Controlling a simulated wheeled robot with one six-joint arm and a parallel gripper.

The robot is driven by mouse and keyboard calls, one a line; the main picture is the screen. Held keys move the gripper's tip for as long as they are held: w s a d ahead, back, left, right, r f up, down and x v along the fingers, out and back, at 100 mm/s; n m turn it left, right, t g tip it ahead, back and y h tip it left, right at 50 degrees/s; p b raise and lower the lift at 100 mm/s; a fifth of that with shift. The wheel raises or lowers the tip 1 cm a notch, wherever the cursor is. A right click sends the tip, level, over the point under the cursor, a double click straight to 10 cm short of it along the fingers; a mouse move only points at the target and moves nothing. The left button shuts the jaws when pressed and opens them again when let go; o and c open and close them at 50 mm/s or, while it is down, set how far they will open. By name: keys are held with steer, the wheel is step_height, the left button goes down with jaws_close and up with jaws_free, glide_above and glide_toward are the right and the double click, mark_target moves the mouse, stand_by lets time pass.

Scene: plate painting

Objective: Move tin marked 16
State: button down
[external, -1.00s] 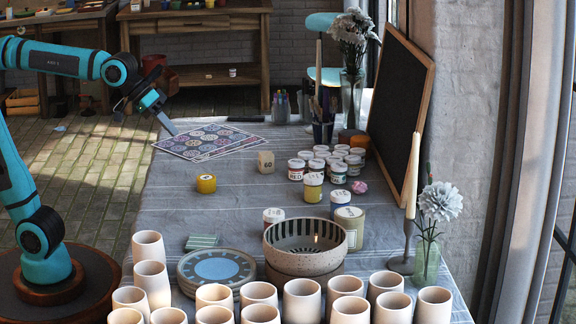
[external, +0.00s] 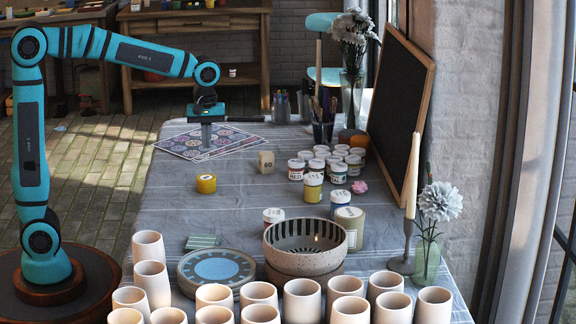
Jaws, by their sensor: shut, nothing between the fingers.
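Several paint tins with small labels stand on the cloth-covered table; I cannot make out which one is marked 16. A small yellow tin (external: 206,184) stands alone left of centre. A yellow tin with a pale lid (external: 313,188) stands in front of a cluster of white-lidded tins (external: 296,171). More tins stand behind the striped bowl, one of them a wide tin (external: 349,227). My gripper (external: 206,146) points straight down over the patterned sheets at the table's far left, behind the lone yellow tin. It is shut and empty.
A candlestick (external: 407,245) and chalkboard (external: 398,110) bound the right. The cloth's left middle is clear.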

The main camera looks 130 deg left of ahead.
mark_target(206, 214)
step_height(206, 214, down, 10)
steer(key=shift+f, duration=0.15)
steer(key=shift+w+d+r, duration=0.2)
steer(key=shift+w+d, duration=0.7)
steer(key=shift+d, duration=0.05)
steer(key=shift+w+d, duration=0.5)
steer(key=w+d, duration=1.4)
steer(key=shift+w+d, duration=0.2)
steer(key=shift+w, duration=0.05)
